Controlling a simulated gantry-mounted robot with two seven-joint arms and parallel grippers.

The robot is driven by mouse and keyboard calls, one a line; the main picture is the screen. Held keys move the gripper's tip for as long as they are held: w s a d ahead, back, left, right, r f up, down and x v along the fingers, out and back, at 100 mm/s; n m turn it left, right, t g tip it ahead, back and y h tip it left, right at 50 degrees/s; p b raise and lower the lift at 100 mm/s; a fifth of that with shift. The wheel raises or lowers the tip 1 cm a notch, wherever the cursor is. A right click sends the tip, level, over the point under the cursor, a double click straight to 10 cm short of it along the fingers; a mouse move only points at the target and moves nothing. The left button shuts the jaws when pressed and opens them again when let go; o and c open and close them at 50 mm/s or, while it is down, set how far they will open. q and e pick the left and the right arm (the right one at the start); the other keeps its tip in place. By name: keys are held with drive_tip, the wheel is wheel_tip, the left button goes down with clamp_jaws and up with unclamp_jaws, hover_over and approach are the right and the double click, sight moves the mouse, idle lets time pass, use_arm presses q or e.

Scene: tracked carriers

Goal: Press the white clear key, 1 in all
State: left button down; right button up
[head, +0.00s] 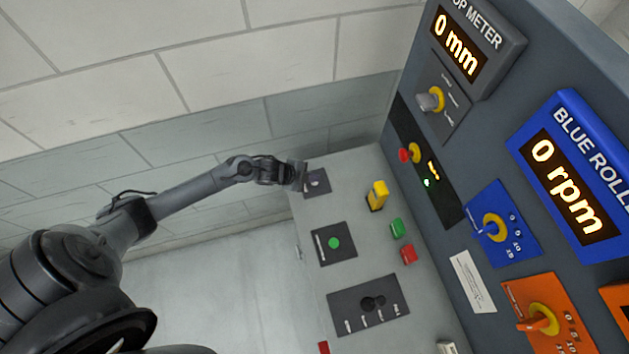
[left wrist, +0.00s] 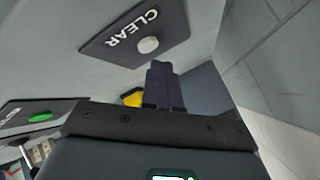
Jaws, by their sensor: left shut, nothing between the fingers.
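The white clear key (left wrist: 148,45) is a small round button on a dark plate marked CLEAR (left wrist: 120,30) in the left wrist view. In the head view the same plate (head: 320,188) lies at the far end of the grey console top, partly behind my gripper. My left gripper (head: 301,176) is at this plate's left edge. Its shut, empty fingers (left wrist: 160,68) show just below the key in the left wrist view. I cannot tell whether they touch it. My right gripper is not in view.
A green button on a dark plate (head: 325,250), a yellow switch (head: 377,195), green (head: 398,228) and red (head: 408,254) keys and a lever plate (head: 346,316) share the console top. An upright panel with dials and displays rises on the right. A tiled wall stands behind.

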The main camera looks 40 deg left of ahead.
use_arm(q)
wheel_tip(320, 180, up, 5)
drive_tip(key=p, duration=0.5)
idle(0.8)
